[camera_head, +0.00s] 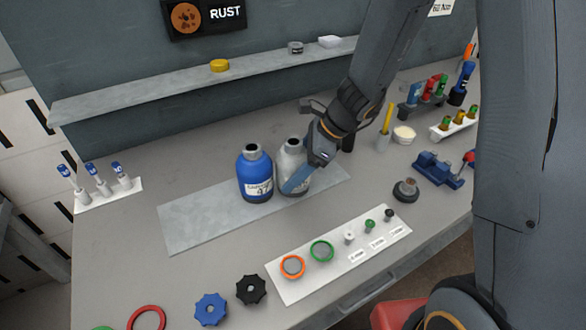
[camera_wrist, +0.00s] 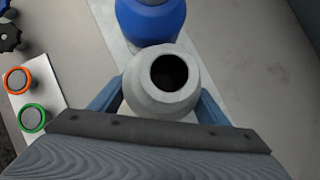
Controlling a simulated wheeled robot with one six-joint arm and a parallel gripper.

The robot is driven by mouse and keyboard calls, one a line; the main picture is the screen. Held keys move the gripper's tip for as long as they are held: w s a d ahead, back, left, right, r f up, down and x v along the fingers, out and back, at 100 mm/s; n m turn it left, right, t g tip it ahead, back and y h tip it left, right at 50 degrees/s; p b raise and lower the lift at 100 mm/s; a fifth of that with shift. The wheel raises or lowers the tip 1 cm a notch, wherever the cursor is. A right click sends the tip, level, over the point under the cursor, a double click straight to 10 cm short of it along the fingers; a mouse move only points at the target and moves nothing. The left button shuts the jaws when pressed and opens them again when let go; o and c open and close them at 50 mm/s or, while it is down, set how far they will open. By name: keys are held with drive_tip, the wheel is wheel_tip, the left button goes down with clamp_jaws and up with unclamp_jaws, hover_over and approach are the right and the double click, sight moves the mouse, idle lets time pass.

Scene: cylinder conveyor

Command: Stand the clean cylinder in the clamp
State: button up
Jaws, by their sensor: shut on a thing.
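Two cylinders stand upright side by side on a grey mat (camera_head: 195,230). The blue cylinder (camera_head: 255,177) has a white label. The pale grey-white cylinder (camera_head: 291,160) stands just right of it. My gripper (camera_head: 298,180) is shut on the grey-white cylinder, with a blue finger across its front in the head view. In the wrist view the grey-white cylinder's open dark mouth (camera_wrist: 166,80) lies between the two fingers, and the blue cylinder (camera_wrist: 150,18) is close beyond it. A blue vise-like clamp (camera_head: 438,168) is on the bench at the right. Rust marks cannot be made out on either cylinder.
A white card (camera_head: 340,255) with rings and small parts lies in front. Star knobs (camera_head: 211,309) are at the front left. A dark round part (camera_head: 405,190) sits near the clamp. Racks (camera_head: 422,104) stand at the back right, and a RUST sign (camera_head: 205,16) hangs behind.

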drive_tip(key=shift+f, duration=0.15)
drive_tip(key=o, duration=1.9)
